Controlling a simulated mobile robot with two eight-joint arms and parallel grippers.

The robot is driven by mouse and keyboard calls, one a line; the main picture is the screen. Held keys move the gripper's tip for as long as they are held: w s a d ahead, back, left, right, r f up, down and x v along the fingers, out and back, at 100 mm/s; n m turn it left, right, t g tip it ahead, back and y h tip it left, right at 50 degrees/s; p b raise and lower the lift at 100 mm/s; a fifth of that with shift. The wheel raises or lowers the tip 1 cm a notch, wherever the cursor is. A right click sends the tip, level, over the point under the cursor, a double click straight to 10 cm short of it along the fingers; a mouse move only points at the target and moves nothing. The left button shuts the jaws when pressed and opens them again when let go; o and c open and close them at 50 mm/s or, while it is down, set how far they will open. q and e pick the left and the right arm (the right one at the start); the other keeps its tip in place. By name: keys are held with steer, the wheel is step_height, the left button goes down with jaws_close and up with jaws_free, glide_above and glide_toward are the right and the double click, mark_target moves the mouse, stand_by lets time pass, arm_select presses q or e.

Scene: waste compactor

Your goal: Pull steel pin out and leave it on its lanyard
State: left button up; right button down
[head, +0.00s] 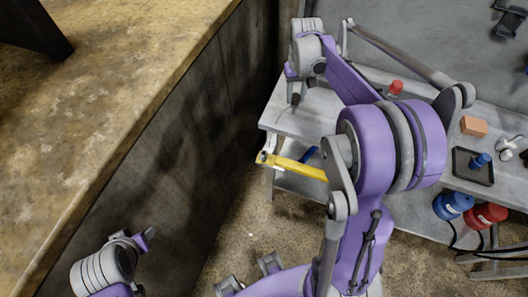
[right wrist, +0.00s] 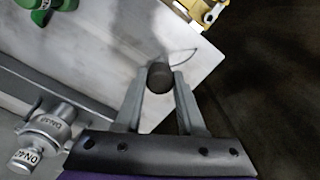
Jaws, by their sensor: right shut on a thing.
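My right gripper (head: 294,98) is above the near left corner of the grey table in the head view. In the right wrist view my right gripper (right wrist: 159,82) is shut on a dark round end, which I take to be the steel pin (right wrist: 160,74). A thin lanyard (right wrist: 182,51) curves away from it; in the head view the lanyard (head: 285,122) runs down toward the table corner. A yellow bar (head: 300,167) with a metal fitting at its end sticks out below the table edge. My left gripper (head: 143,238) is at the lower left, its fingers unclear.
The grey table (head: 300,125) carries an orange block (head: 473,126) and a black tray (head: 456,165). Blue (head: 452,205) and red (head: 485,216) parts hang at its front right. A grey valve (right wrist: 45,130) stands left in the wrist view. A large brown-topped block (head: 110,90) fills the left.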

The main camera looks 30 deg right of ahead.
steer(key=shift+f, duration=0.15)
steer(key=shift+f+b, duration=0.3)
steer(key=shift+f, duration=0.05)
stand_by(0.3)
steer(key=shift+c, duration=2.2)
jaws_free()
steer(key=shift+r, duration=0.1)
step_height(320, 180, up, 11)
steer(key=shift+p, duration=0.35)
steer(key=shift+s+f, duration=0.1)
steer(key=shift+f, duration=0.1)
